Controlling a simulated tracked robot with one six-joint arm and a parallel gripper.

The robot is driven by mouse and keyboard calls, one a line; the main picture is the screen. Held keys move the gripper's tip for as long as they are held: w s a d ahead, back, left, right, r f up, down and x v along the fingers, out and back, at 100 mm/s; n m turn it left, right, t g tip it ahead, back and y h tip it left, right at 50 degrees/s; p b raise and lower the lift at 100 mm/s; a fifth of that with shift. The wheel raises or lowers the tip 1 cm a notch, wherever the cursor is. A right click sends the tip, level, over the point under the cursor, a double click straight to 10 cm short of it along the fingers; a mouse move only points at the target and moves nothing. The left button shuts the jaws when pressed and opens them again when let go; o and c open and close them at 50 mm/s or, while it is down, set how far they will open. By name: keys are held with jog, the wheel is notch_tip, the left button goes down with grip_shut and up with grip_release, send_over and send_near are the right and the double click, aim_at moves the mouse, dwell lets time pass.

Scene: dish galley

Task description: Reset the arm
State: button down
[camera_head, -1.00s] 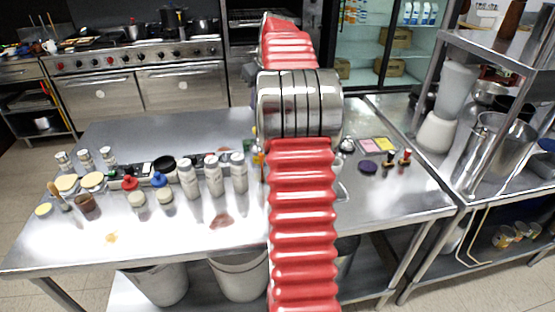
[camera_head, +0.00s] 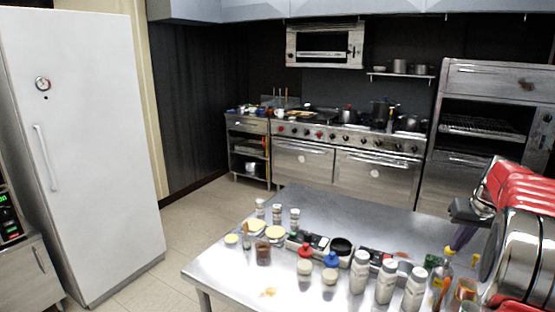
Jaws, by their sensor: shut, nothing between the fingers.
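My arm, red ribbed sleeve and silver joint, stands at the right edge in the head view. My gripper (camera_head: 463,211) shows as a dark grey part at the left of the arm, above the steel table (camera_head: 345,207). It is shut and holds nothing. Its fingertips are small and hard to make out. It is above and behind a bottle with a purple top (camera_head: 441,281), and I cannot tell whether a purple handle near it touches it.
Shakers (camera_head: 385,283), small jars and a brown cup (camera_head: 263,254) crowd the table's front part. The table's back left is clear. A white fridge (camera_head: 75,150) stands at left, with open floor (camera_head: 207,210) between. Stoves (camera_head: 345,165) line the back wall.

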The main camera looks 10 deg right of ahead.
jog(key=s+a+n, duration=0.1)
jog(key=s+a, duration=0.6)
jog(key=a, duration=0.8)
jog(key=s+a+n+t, duration=0.1)
jog(key=s+a, duration=0.6)
jog(key=a, duration=0.8)
jog(key=s+a+n+t, duration=0.1)
jog(key=s+a, duration=0.7)
jog(key=a, duration=0.8)
jog(key=shift+r+n+y, duration=0.3)
jog(key=shift+r+n, duration=0.1)
jog(key=shift+n, duration=0.5)
jog(key=shift+d, duration=0.1)
